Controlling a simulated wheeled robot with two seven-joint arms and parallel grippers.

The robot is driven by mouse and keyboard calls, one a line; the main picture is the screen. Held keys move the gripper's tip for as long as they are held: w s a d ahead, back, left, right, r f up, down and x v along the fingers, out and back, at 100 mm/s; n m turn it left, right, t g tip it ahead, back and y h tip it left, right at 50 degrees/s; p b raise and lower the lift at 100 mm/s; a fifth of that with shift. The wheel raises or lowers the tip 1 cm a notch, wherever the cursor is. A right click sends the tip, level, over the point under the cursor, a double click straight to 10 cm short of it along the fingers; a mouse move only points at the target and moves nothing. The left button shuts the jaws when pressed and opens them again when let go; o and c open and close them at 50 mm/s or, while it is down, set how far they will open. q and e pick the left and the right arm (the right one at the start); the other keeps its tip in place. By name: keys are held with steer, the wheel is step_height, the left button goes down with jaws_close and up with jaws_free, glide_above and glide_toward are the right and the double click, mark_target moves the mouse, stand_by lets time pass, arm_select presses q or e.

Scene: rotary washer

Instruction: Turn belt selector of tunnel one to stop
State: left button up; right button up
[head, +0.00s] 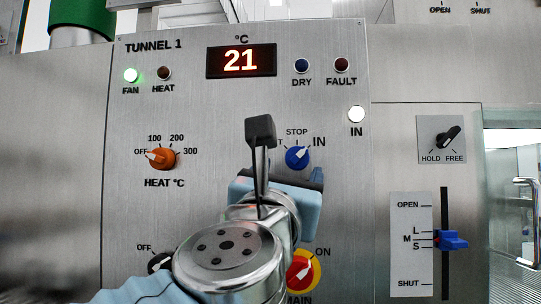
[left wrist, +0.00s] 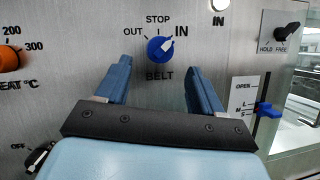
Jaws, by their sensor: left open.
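The belt selector of tunnel one is a blue knob (head: 297,158) with a white pointer, on the steel panel right of centre in the head view. Its pointer is turned up and right, toward the IN mark. The knob also shows in the left wrist view (left wrist: 158,50), with OUT, STOP and IN printed around it and BELT below. My left gripper (left wrist: 160,78) is open and empty. Its two blue fingers point at the panel, below and either side of the knob, apart from it. In the head view my left gripper (head: 285,180) partly hides the OUT label. My right gripper is not in view.
An orange heat knob (head: 162,159) is to the left, and a red and yellow main switch (head: 302,271) is below. A dark knob (head: 160,263) is at lower left. A hold/free switch (head: 447,138) and a blue slider (head: 451,240) are to the right.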

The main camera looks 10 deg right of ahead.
mark_target(296, 163)
arm_select(q)
steer(key=p+x, duration=0.1)
steer(key=x, duration=0.4)
steer(key=shift+w+d+p, duration=0.2)
steer(key=shift+w+p, duration=0.1)
steer(key=c, duration=1)
steer(key=shift+c, duration=0.2)
